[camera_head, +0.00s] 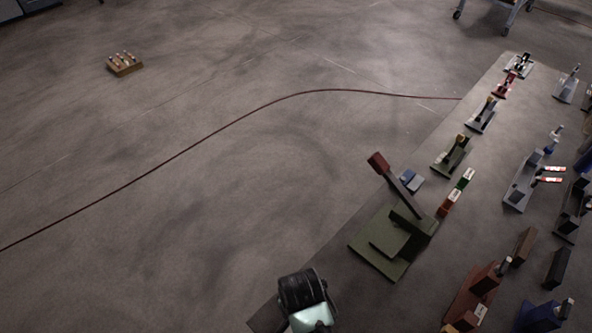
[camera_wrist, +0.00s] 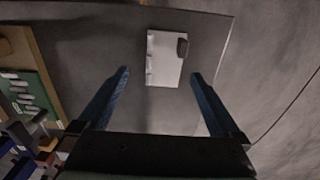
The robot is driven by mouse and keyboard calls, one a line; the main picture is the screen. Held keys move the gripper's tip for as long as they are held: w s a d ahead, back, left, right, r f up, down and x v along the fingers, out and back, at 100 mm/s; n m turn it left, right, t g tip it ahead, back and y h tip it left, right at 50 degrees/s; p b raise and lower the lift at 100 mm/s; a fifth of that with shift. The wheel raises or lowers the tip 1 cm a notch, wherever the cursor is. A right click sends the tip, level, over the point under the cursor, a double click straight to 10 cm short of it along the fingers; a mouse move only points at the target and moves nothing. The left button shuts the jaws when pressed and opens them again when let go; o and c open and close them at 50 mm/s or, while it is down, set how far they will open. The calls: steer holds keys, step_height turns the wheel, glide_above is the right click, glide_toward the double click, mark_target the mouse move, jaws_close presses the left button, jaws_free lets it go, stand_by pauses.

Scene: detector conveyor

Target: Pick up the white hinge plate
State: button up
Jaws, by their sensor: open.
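The white hinge plate (camera_wrist: 163,62) shows in the wrist view as a flat, pale, upright rectangle on a grey surface (camera_wrist: 110,38). A small dark rounded piece sits at its upper right edge. My gripper (camera_wrist: 158,75) is open, with its two blue fingers apart, one to each side of the plate's lower part in the picture. Nothing is held between them. How high the fingers are above the plate cannot be told. In the head view I cannot make out the plate or the fingers; only a part of my arm shows at the bottom.
In the head view a long table (camera_head: 345,262) carries several lever devices, including a green-based one (camera_head: 375,248). In the wrist view a green board (camera_wrist: 35,88) stands left.

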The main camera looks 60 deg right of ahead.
steer(key=shift+w+f+p, duration=0.2)
steer(key=shift+f, duration=1.2)
steer(key=shift+w+f+p, duration=0.15)
steer(key=shift+f+p, duration=0.05)
steer(key=shift+f, duration=1.15)
steer(key=c, duration=1.5)
steer(key=shift+r, duration=0.1)
step_height(320, 180, up, 10)
steer(key=w+a+r+n+b, duration=0.1)
steer(key=w+a+n, duration=0.6)
steer(key=a+n, duration=0.2)
steer(key=w+a+r+n+b, duration=0.1)
steer(key=w+a+n+b, duration=0.1)
steer(key=w+a+n, duration=0.4)
steer(key=a+n, duration=0.4)
steer(key=n, duration=0.1)
steer(key=shift+w+r+n, duration=0.25)
steer(key=shift+w+n, duration=0.15)
